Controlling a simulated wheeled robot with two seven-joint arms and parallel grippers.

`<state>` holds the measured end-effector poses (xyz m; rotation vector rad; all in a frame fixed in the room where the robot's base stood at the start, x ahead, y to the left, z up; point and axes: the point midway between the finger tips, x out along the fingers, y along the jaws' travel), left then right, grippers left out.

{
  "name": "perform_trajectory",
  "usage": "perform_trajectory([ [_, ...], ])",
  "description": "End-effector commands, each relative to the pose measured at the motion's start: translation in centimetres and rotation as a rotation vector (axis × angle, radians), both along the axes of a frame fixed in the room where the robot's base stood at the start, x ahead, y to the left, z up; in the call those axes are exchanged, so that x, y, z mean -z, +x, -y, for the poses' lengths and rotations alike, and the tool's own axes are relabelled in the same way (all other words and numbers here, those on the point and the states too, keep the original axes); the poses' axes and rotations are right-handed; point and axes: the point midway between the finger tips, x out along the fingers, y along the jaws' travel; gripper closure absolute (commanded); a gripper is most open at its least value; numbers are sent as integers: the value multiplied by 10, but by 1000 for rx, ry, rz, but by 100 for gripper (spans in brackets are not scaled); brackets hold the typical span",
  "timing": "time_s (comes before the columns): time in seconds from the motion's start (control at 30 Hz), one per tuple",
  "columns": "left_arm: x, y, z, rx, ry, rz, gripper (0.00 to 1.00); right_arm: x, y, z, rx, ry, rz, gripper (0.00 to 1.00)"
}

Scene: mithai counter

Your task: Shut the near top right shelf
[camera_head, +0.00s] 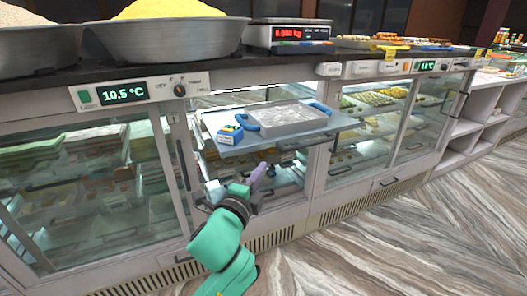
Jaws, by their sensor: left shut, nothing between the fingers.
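The pulled-out shelf (283,143) juts out of the middle part of the glass counter, toward me. My left gripper (260,171) is shut and empty. In the picture it is just below the shelf's front edge; I cannot tell whether it touches. My right gripper is not in view.
Below the shelf, more shelves with sweets (250,160) show inside the counter. A glass door with a dark handle (184,164) stands to the left. Scales (288,34) and large metal bowls (180,40) stand on top. The wooden floor (400,240) is clear.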

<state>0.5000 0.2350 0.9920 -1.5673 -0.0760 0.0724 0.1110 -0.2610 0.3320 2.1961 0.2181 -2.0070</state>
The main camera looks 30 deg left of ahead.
Motion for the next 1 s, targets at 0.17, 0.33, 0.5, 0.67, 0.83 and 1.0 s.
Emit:
perform_trajectory([
  [0.17, -3, 40, -4, -1, -1, 2, 100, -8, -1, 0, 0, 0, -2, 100],
  [0.33, -3, 73, -14, -2, 0, 0, 100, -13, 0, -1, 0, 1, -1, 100],
  [0.5, -1, 88, -32, 0, -2, 0, 100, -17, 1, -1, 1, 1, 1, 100],
  [0.67, 0, 91, -37, 1, -2, -1, 100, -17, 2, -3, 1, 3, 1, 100],
  [0.83, 0, 91, -37, 1, -3, -1, 100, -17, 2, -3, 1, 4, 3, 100],
  [1.0, 0, 92, -38, 2, -2, -1, 100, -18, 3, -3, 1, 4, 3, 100],
])
